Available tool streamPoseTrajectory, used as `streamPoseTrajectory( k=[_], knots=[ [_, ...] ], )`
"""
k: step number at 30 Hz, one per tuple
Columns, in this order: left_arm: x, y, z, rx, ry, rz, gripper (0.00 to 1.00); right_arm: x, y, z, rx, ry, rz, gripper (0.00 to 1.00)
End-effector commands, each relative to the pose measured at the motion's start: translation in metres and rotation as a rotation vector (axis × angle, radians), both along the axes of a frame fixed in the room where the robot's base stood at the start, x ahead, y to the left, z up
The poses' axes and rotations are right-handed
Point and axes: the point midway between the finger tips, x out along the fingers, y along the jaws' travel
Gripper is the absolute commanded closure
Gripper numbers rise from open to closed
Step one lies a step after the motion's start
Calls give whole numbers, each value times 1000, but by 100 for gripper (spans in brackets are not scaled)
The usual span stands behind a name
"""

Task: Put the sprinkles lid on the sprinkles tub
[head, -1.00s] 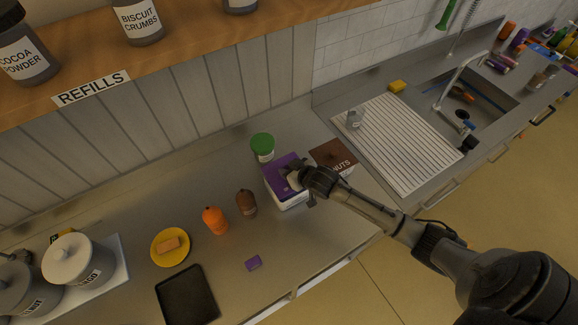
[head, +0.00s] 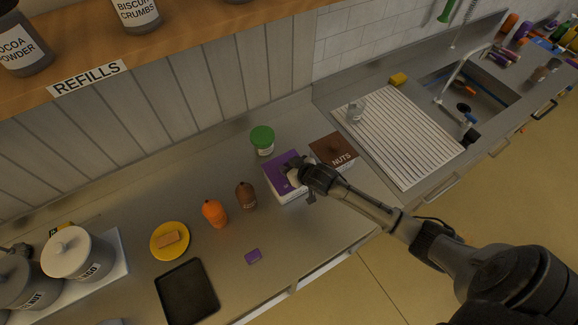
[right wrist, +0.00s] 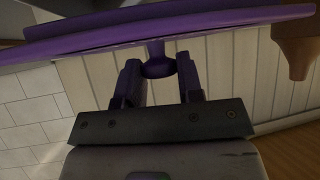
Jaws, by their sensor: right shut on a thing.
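The purple sprinkles lid (head: 281,163) is over the white sprinkles tub (head: 291,197) in the head view and covers most of its top. My right gripper (head: 294,167) is shut on the lid's knob. In the right wrist view the purple knob (right wrist: 157,62) sits between the two fingers of the gripper (right wrist: 158,82), with the lid (right wrist: 180,24) spread across the top of the picture. I cannot tell whether the lid rests flat on the tub's rim or sits slightly above it. The tub's inside is hidden. My left gripper is not in view.
The brown-lidded nuts tub (head: 334,150) stands close on the right. A green-lidded jar (head: 263,140) is behind. Brown (head: 246,196) and orange (head: 214,213) bottles stand left. A small purple block (head: 253,256) and black tray (head: 187,291) lie in front.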

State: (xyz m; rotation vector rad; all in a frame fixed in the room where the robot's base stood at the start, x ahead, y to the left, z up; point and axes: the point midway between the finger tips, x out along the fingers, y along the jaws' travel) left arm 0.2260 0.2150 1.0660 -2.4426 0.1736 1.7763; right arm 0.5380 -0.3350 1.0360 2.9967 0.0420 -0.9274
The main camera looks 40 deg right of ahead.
Motion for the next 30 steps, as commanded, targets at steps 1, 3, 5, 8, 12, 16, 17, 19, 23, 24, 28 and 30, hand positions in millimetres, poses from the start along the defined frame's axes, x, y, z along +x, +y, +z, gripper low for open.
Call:
streamPoseTrajectory(
  k=[1,3,5,8,12,16,17,19,23,24,28,30],
  knots=[
    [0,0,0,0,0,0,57,0,0,0,0,0,0,99],
    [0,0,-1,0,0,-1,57,0,0,-1,0,0,0,99],
    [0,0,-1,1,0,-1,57,0,0,-2,0,0,0,99],
    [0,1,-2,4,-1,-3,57,0,0,-3,0,0,0,99],
    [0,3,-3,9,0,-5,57,0,0,-5,0,0,0,99],
    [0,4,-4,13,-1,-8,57,0,0,-7,0,0,0,99],
    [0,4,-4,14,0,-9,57,0,0,-8,0,0,0,99],
    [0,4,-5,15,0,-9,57,0,0,-9,0,0,0,99],
    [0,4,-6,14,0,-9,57,0,0,-10,0,-1,0,99],
    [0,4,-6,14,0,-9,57,0,0,-11,0,0,0,99],
    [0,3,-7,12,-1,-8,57,0,0,-13,0,-1,0,99],
    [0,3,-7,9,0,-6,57,0,0,-14,0,0,0,99]
  ],
)
